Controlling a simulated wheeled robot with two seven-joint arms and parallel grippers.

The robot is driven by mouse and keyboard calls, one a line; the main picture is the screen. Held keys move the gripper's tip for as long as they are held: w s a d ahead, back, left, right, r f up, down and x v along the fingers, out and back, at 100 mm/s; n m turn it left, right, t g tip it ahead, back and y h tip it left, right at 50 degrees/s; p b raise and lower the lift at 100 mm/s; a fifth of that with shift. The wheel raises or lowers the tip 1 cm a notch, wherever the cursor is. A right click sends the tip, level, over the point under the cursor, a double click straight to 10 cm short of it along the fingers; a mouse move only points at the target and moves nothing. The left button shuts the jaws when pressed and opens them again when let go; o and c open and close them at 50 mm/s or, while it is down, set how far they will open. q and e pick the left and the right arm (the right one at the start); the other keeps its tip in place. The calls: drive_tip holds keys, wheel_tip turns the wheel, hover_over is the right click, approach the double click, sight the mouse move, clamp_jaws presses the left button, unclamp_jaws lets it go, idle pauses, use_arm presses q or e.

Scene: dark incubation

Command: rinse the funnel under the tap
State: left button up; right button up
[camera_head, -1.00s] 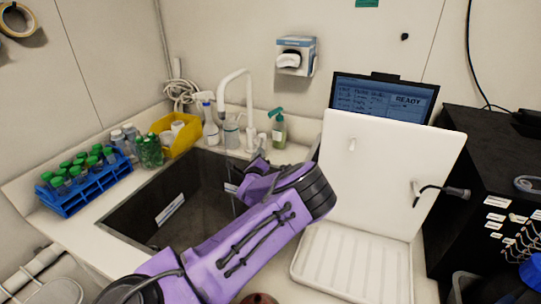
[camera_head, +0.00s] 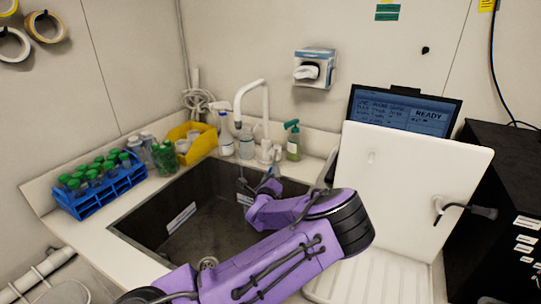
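The white tap (camera_head: 266,105) stands behind the dark sink (camera_head: 150,215), its curved spout turned over the basin. My purple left arm reaches across the front right of the sink. My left gripper (camera_head: 258,184) is over the sink's back right part, below and just right of the spout end. Its fingers are small and partly hidden by my own wrist, so I cannot tell how far they are apart. I cannot make out a funnel in this view. My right gripper is not in view.
A blue rack (camera_head: 103,193) of green-capped tubes stands left of the sink. A yellow bin (camera_head: 205,146), bottles and a green soap pump (camera_head: 293,143) line the back. A white upright board (camera_head: 415,175) with pegs stands right, above a ribbed tray (camera_head: 385,280).

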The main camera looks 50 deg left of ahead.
use_arm(q)
drive_tip(key=b+v, duration=0.1)
drive_tip(key=v, duration=0.4)
drive_tip(key=shift+s+d, duration=0.25)
drive_tip(key=shift+d, duration=0.1)
